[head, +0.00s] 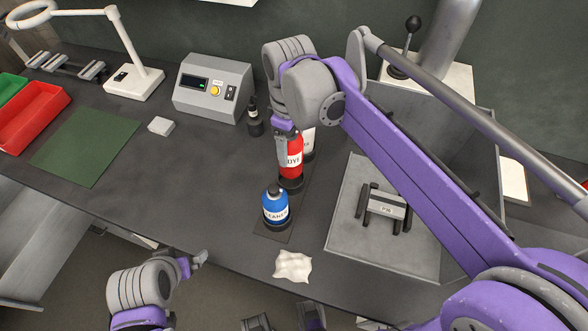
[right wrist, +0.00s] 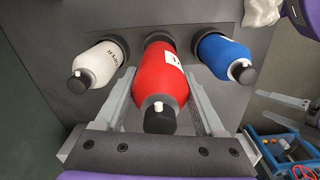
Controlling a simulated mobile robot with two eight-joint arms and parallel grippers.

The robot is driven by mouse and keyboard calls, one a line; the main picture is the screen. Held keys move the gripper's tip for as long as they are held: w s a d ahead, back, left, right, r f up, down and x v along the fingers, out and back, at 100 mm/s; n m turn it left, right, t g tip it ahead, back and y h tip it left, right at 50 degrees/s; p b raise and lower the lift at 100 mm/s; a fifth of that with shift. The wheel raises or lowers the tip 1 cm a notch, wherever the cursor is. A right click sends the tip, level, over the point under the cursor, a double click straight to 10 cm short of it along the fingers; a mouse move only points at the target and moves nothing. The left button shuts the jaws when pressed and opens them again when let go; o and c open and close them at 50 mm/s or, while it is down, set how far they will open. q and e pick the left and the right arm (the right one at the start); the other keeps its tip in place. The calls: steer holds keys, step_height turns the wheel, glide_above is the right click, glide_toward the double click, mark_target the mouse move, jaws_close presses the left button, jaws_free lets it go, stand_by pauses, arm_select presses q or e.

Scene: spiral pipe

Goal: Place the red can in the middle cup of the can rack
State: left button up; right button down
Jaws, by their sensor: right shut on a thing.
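The red can (head: 291,158) stands upright at the middle cup (head: 290,183) of the can rack (head: 276,234). My right gripper (head: 283,148) is shut on it from above, and the right wrist view shows a finger on each side of the red can (right wrist: 161,72). Its lower end meets the middle cup's dark ring; whether it is fully seated I cannot tell. The blue can (head: 275,205) stands in the near cup, and the white can (head: 308,141) is partly hidden behind the red one. My left gripper (head: 199,259) is empty, off the table's front edge; its jaw opening is unclear.
A crumpled white cloth (head: 293,266) lies near the front edge. A grey tray (head: 345,237) with a black-handled block (head: 386,209) is to the right. A dark bottle (head: 254,122) and control box (head: 212,88) stand behind. The table left of the rack is clear.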

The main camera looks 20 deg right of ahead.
mark_target(291, 162)
step_height(291, 162, down, 7)
steer(key=shift+r, duration=0.15)
stand_by(0.4)
steer(key=shift+f+b, duration=0.2)
steer(key=shift+b, duration=0.15)
jaws_free()
steer(key=shift+r, duration=0.1)
steer(key=shift+r, duration=0.3)
step_height(291, 162, up, 12)
steer(key=shift+f+p, duration=0.2)
steer(key=shift+p, duration=0.45)
